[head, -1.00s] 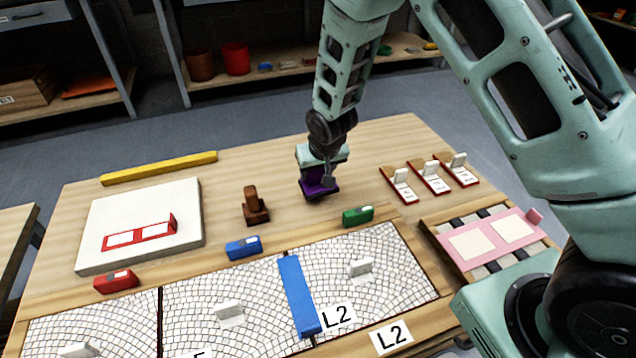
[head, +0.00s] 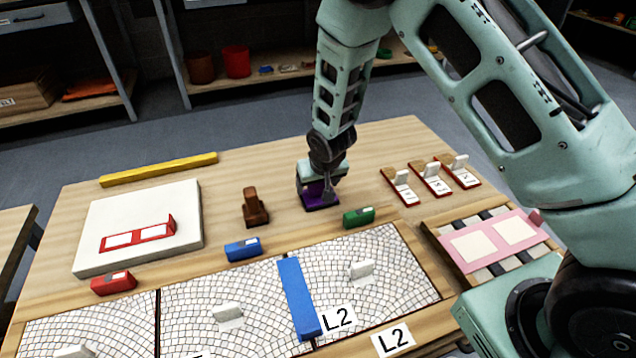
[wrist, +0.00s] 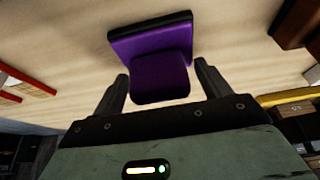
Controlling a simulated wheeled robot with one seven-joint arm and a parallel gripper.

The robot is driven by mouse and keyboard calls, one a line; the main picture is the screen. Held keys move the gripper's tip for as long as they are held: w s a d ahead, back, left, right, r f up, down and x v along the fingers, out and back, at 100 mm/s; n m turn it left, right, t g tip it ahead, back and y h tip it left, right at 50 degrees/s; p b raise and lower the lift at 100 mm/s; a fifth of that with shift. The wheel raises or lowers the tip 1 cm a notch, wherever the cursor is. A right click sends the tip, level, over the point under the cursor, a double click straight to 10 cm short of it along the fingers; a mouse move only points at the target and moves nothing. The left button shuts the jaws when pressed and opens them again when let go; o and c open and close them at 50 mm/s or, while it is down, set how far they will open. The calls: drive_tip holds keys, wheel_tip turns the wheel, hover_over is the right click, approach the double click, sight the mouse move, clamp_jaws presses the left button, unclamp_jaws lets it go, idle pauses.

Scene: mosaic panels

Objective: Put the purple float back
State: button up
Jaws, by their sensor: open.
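The purple float (head: 320,196) stands on the wooden table behind the mosaic panels, right of a brown float. It has a dark-edged purple base and a purple block handle. In the wrist view the purple float (wrist: 160,72) shows its handle between the two dark fingers of my gripper (wrist: 161,85). The fingers are apart, with a gap visible on each side of the handle. In the head view my gripper (head: 321,180) is low over the float and hides part of it.
The brown float (head: 256,207) stands to the left. Green (head: 359,217), blue (head: 243,249) and red (head: 114,283) blocks line the panels' back edge. A blue bar (head: 298,298) lies between panels. Small red-edged cards (head: 437,182) and a pink frame (head: 493,241) are at right.

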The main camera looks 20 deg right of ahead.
drive_tip(key=shift+r, duration=0.15)
drive_tip(key=p+v, duration=0.3)
drive_tip(key=v, duration=0.8)
drive_tip(key=s+a+r+n+g+y, duration=0.1)
drive_tip(key=s+a+r+n, duration=0.1)
drive_tip(key=s+a+r, duration=0.45)
drive_tip(key=s+a+r+n+g+y, duration=0.15)
drive_tip(key=s+r, duration=0.25)
drive_tip(key=s, duration=0.6)
drive_tip(key=s+d+r+n+g+h, duration=0.1)
drive_tip(key=s+r+n, duration=0.1)
drive_tip(key=s, duration=0.4)
drive_tip(key=s+r+n+g+h, duration=0.1)
drive_tip(key=s+n, duration=0.1)
drive_tip(key=s, duration=0.5)
drive_tip(key=shift+d+r, duration=0.35)
drive_tip(key=shift+d, duration=0.05)
wheel_tip(320, 180, up, 20)
drive_tip(key=p, duration=2)
drive_tip(key=shift+r, duration=0.2)
